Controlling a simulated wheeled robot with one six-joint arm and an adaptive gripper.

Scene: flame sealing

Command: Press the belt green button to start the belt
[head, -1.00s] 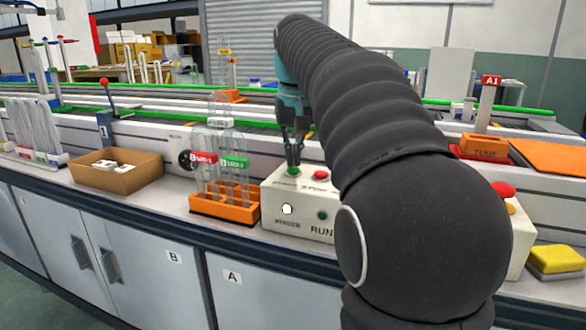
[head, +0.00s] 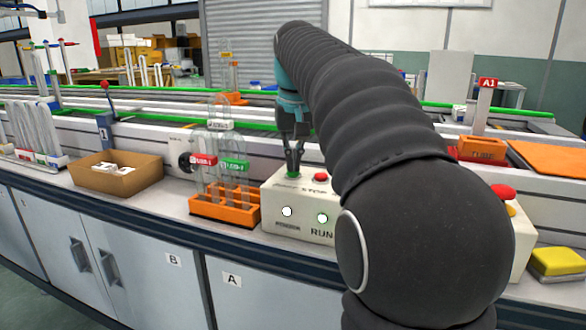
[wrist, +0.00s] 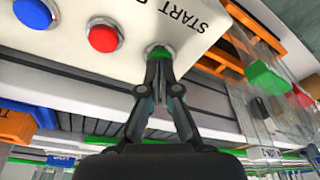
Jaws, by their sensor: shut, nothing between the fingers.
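The white control box (head: 272,222) stands on the bench, with lamps on its front and buttons on top. Its green button (wrist: 151,48), in a metal ring beside the START lettering, is partly covered by my fingertips. My gripper (head: 293,174) points down with its fingers shut and empty, tips at the green button and seemingly touching it. The wrist view also shows my gripper (wrist: 160,60) at this button. The RUN lamp (head: 322,218) glows white with a green rim, and the lamp left of it (head: 287,211) is lit white.
A red button (wrist: 104,38) and a blue button (wrist: 33,12) are on the same box top. An orange rack (head: 225,211) with clear tubes stands close left of the box. The green-edged conveyor (head: 150,125) runs behind. A brown box (head: 116,180) is farther left.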

